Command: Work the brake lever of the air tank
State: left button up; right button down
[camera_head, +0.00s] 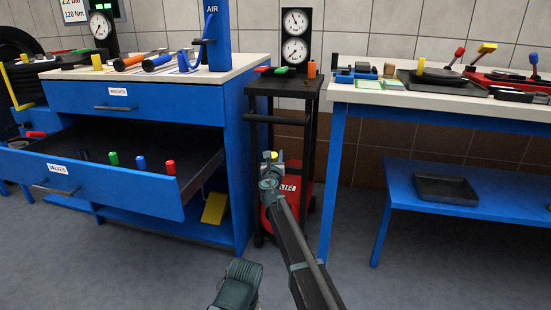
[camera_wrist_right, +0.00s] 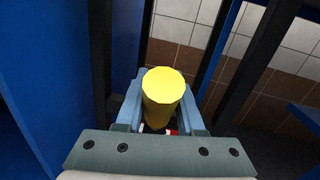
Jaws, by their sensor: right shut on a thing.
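The red air tank (camera_head: 289,189) stands low on the dark gauge trolley between the cabinet and the right bench. My right gripper (camera_head: 270,156) is in front of its top and is shut on a yellow cylindrical grip, taken to be the brake lever's handle (camera_wrist_right: 163,98). In the right wrist view the grip stands between the two fingers (camera_wrist_right: 160,115), its round end towards the camera. Its lower end and any link to the tank are hidden. No fingers of my left gripper show.
The open valve drawer (camera_head: 95,185) with green, blue and red pieces juts out at left. The trolley's dark post (camera_head: 307,155) and the blue bench leg (camera_head: 334,180) stand close by on the right. A lower blue shelf (camera_head: 490,205) holds a black tray (camera_head: 446,188).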

jog(key=shift+s+a+f+t+b, duration=0.15)
jog(key=shift+s+f+t+b, duration=0.35)
jog(key=shift+b, duration=1)
jog(key=shift+s+a+f+t+b, duration=0.15)
jog(key=shift+s+t+b, duration=0.3)
jog(key=shift+t+b, duration=0.75)
jog(key=shift+s+n+b, duration=0.2)
jog(key=shift+n+b, duration=0.1)
jog(key=shift+b, duration=0.55)
jog(key=shift+s+r, duration=0.1)
jog(key=shift+r, duration=0.05)
jog(key=c, duration=0.5)
grip_release()
jog(key=shift+a, duration=0.1)
jog(key=shift+r, duration=0.15)
